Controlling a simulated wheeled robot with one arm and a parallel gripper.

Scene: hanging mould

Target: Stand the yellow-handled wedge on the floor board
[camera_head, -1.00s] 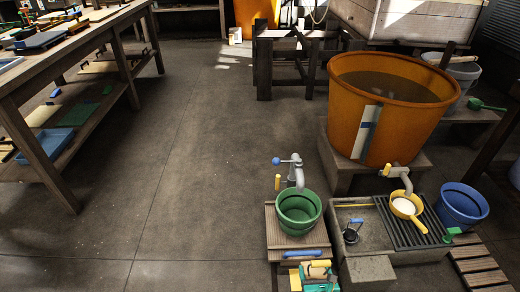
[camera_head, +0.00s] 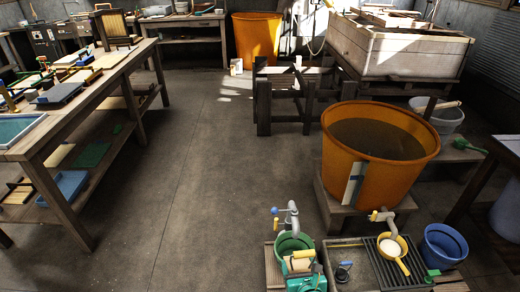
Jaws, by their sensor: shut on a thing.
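The yellow-handled wedge (camera_head: 299,264) is at the bottom centre of the head view, a pale block with a yellow handle (camera_head: 303,253) on top. My gripper (camera_head: 305,272), teal and partly cut by the lower picture edge, is shut on it. The wedge appears in front of the green bucket and covers part of it. The fingertips are too small to make out clearly. A slatted wooden board (camera_head: 452,287) on the floor shows only its edge at the lower right; I cannot tell whether it is the floor board.
A green bucket (camera_head: 290,240) stands under a tap, beside a sink with a grate (camera_head: 372,262). A large orange tub (camera_head: 345,135) and a blue bucket (camera_head: 444,243) are at the right. A long workbench (camera_head: 110,75) runs along the left. The middle floor is clear.

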